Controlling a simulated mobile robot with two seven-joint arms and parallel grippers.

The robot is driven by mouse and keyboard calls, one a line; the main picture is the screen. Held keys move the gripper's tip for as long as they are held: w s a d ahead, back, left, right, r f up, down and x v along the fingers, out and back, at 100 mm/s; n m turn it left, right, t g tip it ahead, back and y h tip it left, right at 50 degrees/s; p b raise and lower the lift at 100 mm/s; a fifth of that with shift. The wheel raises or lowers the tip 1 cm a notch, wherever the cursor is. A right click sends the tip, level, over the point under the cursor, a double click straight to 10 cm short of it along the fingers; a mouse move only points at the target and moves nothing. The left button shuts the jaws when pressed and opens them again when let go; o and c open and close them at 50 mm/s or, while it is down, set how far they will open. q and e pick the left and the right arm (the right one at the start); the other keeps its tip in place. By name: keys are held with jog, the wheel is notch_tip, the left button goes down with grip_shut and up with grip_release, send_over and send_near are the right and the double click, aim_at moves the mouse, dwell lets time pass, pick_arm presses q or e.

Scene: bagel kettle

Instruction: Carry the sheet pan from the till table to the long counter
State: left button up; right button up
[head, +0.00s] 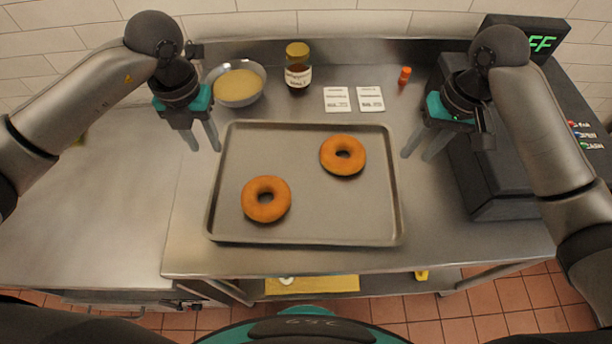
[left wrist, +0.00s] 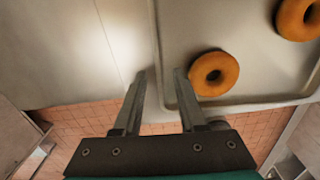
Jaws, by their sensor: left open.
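The grey sheet pan (head: 325,215) lies flat on the steel till table (head: 190,225), with two bagels (head: 266,199) (head: 343,155) on it. My left gripper (head: 205,149) is open and empty, pointing down at the pan's left rim. In the left wrist view, the pan's rim (left wrist: 166,95) runs between the two fingers of the left gripper (left wrist: 160,74); I cannot tell their height against it. My right gripper (head: 416,156) is open and empty, just outside the pan's right rim. The nearer bagel shows in the left wrist view (left wrist: 213,74).
A bowl (head: 239,84), a jar (head: 298,68), two white cards (head: 337,99) (head: 370,98) and an orange-capped item (head: 404,75) stand behind the pan. The dark till (head: 490,180) stands close on the right.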

aim_at(221, 176)
pick_arm(q)
notch_tip(221, 176, down, 10)
jog(key=shift+f, duration=0.2)
pick_arm(e)
jog(key=f, duration=0.3)
jog(key=a+f, duration=0.1)
jog(key=f, duration=0.6)
jog(key=shift+a+f, duration=0.15)
jog(key=shift+a, duration=0.2)
pick_arm(q)
jog(key=c, duration=0.6)
pick_arm(e)
grip_shut()
pick_arm(q)
jog(key=shift+d, duration=0.15)
grip_shut()
pick_arm(e)
jog(key=shift+a, duration=0.1)
